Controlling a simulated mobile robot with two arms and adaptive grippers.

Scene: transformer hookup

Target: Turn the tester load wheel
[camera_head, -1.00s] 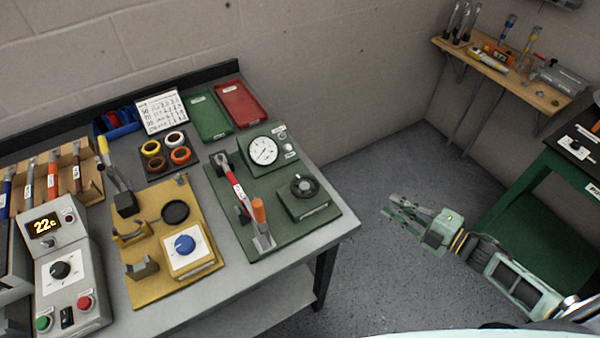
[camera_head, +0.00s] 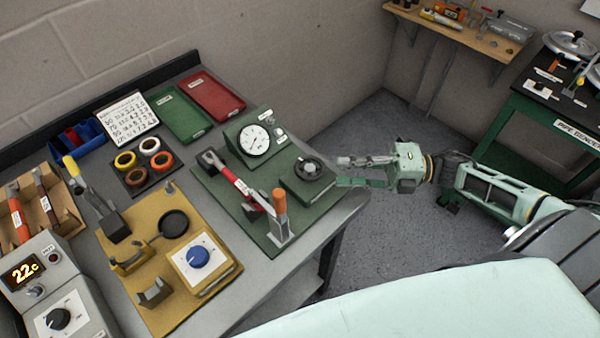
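The load wheel (camera_head: 309,168) is a dark round knob on top of a small green box (camera_head: 305,188). The box sits at the right end of the green tester board (camera_head: 270,240). A white dial gauge (camera_head: 254,140) in a green housing stands behind it to the left. My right gripper (camera_head: 339,171) comes in from the right. Its two fingers are spread, with nothing between them, and their tips are just right of the wheel's box. I see a gap between the fingers and the wheel. My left gripper is out of view.
A red-handled lever (camera_head: 235,182) and an orange-topped upright clamp (camera_head: 281,215) stand left of the wheel. A yellow fixture board (camera_head: 160,310) with a blue knob lies further left. Green and red trays (camera_head: 212,97) lie behind. Floor is open right of the bench.

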